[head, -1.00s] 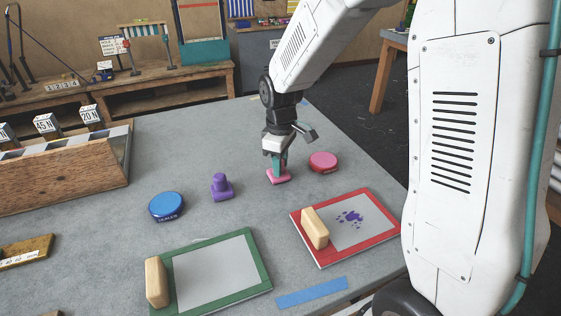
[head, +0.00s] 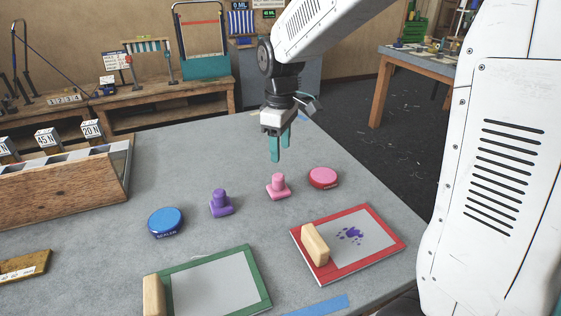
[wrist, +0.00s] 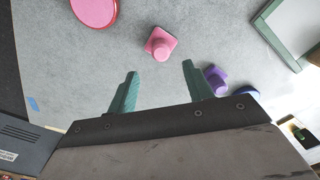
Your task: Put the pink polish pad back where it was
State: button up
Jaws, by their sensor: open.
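The pink polish pad (head: 278,187), a square base with a knob on top, stands upright on the grey table, just left of the round pink tin (head: 323,177). My gripper (head: 280,149) is open and empty, raised above and behind the pad, apart from it. In the wrist view the pad (wrist: 160,43) lies beyond my two green fingertips (wrist: 160,68), with nothing between them. A similar purple pad (head: 221,203) stands to the left, beside the round blue tin (head: 166,222).
A red-framed board (head: 378,251) with purple marks and a wooden block (head: 314,244) lies at front right. A green-framed board (head: 258,277) lies at front left. A wooden bin (head: 62,184) stands at far left. The table's back middle is clear.

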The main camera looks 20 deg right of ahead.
jog(key=s+d+r+m, duration=0.15)
jog(key=s+r, duration=0.25)
jog(key=s, duration=0.4)
jog(key=s+d+r+m, duration=0.1)
jog(key=s+r+m, duration=0.2)
jog(key=s, duration=0.5)
jog(key=s+f+m+t, duration=0.1)
jog(key=s+m, duration=0.3)
jog(key=s, duration=0.7)
jog(key=shift+s+d, duration=0.15)
jog(key=shift+s, duration=0.2)
